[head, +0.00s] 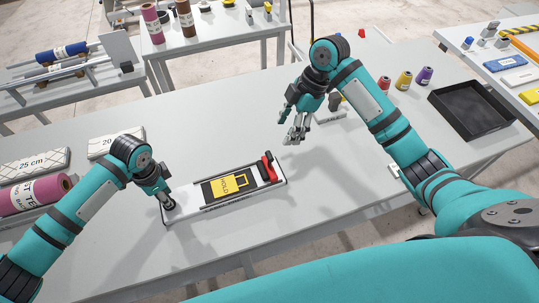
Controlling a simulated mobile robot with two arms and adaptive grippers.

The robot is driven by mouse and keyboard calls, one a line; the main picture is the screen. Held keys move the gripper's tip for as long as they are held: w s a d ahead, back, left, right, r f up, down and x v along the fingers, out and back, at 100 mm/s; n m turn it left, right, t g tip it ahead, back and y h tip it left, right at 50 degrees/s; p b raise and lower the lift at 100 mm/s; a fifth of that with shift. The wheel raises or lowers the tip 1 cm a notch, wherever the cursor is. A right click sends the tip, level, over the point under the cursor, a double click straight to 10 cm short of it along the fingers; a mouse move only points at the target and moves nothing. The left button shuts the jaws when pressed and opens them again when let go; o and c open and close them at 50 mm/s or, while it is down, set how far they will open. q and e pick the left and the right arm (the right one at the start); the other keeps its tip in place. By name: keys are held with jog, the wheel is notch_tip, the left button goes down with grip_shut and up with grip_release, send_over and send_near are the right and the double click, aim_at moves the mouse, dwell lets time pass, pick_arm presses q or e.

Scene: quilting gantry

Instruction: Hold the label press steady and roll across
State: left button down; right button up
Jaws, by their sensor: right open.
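The label press (213,205) is a low, pale, long plate with a dark edge, lying on the grey table at a slant. A yellow label marked HOLD (229,187) lies on its dark middle. A roller with a red handle (268,167) sits at its right end. My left gripper (168,204) points down at the press's left end; its fingertips are small and dark there, and I cannot tell whether they grip it. My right gripper (296,133) is open and empty, above and right of the roller, apart from the press.
A black tray (468,126) and several small thread spools (404,81) are at the right. A pink roll (35,195) and a white block marked 25 cm (32,166) are at the left. The table in front of the press is clear.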

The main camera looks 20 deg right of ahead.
aim_at(271, 155)
jog(key=x, duration=1.2)
jog(key=shift+s+a+r, duration=0.1)
jog(key=shift+a+r, duration=0.05)
jog(key=shift+a, duration=0.2)
jog(key=shift+c, duration=0.3)
grip_shut()
